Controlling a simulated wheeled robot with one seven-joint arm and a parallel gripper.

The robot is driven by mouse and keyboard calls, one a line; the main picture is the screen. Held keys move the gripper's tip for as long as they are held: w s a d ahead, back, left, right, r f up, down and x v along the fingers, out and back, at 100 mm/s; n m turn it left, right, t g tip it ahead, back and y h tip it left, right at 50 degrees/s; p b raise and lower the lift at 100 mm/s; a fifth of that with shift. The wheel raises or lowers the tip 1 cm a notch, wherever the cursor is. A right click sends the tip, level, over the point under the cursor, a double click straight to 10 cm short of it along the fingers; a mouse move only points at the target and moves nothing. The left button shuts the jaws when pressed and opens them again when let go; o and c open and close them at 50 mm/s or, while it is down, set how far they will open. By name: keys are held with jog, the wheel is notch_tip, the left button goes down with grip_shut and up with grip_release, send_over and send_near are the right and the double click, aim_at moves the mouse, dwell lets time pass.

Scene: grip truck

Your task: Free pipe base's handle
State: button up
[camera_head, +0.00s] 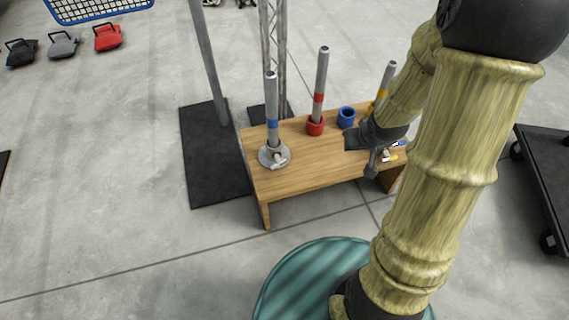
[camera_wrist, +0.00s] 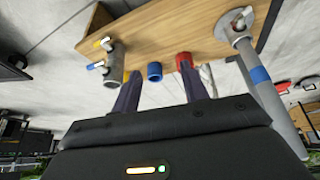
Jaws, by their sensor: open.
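The pipe base (camera_head: 268,158) is a round grey metal flange at the left end of a wooden bench. Its handle (camera_head: 280,160) sticks out at the base's front right side. A grey pipe with a blue band (camera_head: 271,105) stands upright in the base. The wrist view shows the base (camera_wrist: 234,30), its handle (camera_wrist: 240,16) and the blue-banded pipe (camera_wrist: 262,80) at the right. My gripper (camera_wrist: 162,90) is open, with nothing seen between its fingers. In the head view my gripper (camera_head: 356,140) is over the bench's right part, well apart from the base.
On the wooden bench (camera_head: 310,170) stand a red cup (camera_head: 315,127) holding a red-banded pipe (camera_head: 320,85) and a blue cup (camera_head: 347,114). A yellow-banded pipe (camera_head: 386,80) stands behind my arm. A grey fitting (camera_wrist: 115,65) with small handles is at the right end.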

aim_at(284, 161)
jog(key=a+f+t+y+b, duration=0.2)
jog(key=f+y+b, duration=0.1)
jog(key=f+y, duration=0.3)
jog(key=a+f+m+t+y+b, duration=0.1)
jog(key=a+f+y+b, duration=0.2)
jog(key=f+y, duration=0.4)
notch_tip(284, 161, down, 4)
jog(key=shift+f+t, duration=0.2)
jog(key=shift+t, duration=0.2)
jog(key=shift+a, duration=0.2)
jog(key=b+x, duration=0.2)
jog(key=x, duration=0.3)
jog(key=b+x, duration=0.3)
jog(key=x, duration=0.3)
jog(key=b+x, duration=0.2)
jog(key=x, duration=0.3)
jog(key=shift+w+a+f+b, duration=0.1)
jog(key=shift+f+b, duration=0.2)
jog(key=shift+w+a, duration=0.25)
jog(key=shift+a, duration=0.1)
jog(key=shift+c, duration=0.4)
